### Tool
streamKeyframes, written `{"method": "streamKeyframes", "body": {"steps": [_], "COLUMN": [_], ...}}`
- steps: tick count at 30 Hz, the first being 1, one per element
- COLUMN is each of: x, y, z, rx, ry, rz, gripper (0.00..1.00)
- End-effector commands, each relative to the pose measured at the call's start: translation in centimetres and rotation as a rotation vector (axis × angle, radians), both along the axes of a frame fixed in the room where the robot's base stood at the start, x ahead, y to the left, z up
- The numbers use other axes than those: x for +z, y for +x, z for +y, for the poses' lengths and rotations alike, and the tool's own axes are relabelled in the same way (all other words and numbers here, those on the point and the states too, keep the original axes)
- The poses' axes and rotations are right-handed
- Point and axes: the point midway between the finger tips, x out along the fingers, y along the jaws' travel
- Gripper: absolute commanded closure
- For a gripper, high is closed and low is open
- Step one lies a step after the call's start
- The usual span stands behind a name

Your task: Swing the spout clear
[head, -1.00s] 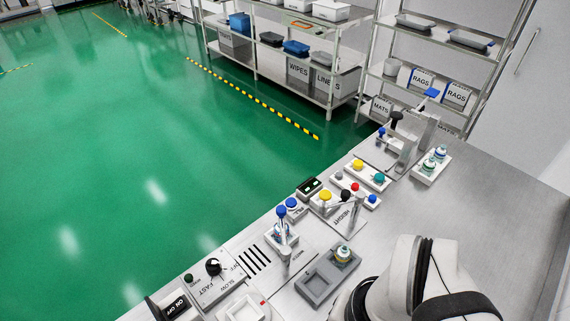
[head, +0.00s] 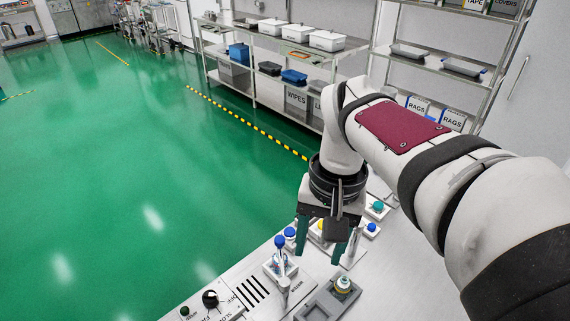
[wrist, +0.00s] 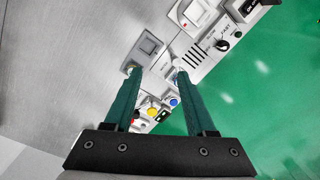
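The wash station (head: 280,268) has an upright with a blue knob on top and a pale metal arm that I take for the spout (head: 284,286), on the bench by the "WASH" label. Which way the spout points is too small to tell. My gripper (head: 320,260) points down, open and empty, above the bench to the right of the blue knob. In the wrist view my gripper's two green fingers (wrist: 157,73) stand wide apart. The station (wrist: 176,76) shows by the right fingertip, partly hidden. A vial (head: 343,285) stands in a grey tray (head: 318,304); it shows by the left fingertip.
Blue (head: 290,232) and teal (head: 378,206) knobs stand close around my gripper, some hidden by it. A control panel with a black dial (head: 210,298) lies at the left. Shelving (head: 290,65) stands behind. The bench at upper left in the wrist view is bare.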

Motion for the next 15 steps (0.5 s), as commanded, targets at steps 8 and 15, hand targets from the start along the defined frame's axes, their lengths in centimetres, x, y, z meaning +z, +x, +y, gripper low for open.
{"method": "streamKeyframes", "body": {"steps": [8,15], "x": [-0.5,-3.9], "y": [13.5,14.2], "z": [6.4,6.8], "rx": [0.205,0.22], "ry": [-0.066,-0.072], "rz": [-0.031,-0.031], "gripper": [0.39,0.39]}}
